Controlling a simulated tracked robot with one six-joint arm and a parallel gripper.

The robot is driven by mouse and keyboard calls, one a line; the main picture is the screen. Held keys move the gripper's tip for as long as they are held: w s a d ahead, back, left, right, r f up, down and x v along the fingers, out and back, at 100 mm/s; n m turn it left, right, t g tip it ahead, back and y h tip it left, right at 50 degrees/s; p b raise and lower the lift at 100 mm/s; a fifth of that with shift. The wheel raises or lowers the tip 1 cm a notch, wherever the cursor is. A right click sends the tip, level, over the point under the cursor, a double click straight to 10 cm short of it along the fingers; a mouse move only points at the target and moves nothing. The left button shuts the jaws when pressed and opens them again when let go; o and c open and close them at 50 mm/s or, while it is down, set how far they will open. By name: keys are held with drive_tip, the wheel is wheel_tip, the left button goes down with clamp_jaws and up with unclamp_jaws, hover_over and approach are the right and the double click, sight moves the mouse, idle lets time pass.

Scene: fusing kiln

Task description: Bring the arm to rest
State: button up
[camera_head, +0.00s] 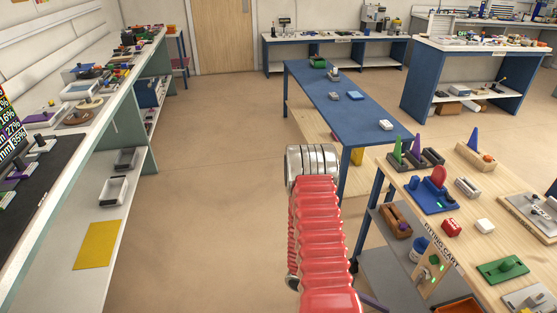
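My arm, in a red ribbed sleeve with a silver metal collar at its upper end, rises from the bottom middle of the head view. It stands over the open floor, just left of the blue table (352,106) in the picture. No gripper fingers show; my gripper is out of sight or hidden behind the arm. I see nothing held.
A wooden fitting cart (447,214) with colored blocks and fixtures stands close on the right. A long bench (104,110) with a lower shelf runs along the left. Blue-legged benches stand at the back. The floor (215,150) between is clear.

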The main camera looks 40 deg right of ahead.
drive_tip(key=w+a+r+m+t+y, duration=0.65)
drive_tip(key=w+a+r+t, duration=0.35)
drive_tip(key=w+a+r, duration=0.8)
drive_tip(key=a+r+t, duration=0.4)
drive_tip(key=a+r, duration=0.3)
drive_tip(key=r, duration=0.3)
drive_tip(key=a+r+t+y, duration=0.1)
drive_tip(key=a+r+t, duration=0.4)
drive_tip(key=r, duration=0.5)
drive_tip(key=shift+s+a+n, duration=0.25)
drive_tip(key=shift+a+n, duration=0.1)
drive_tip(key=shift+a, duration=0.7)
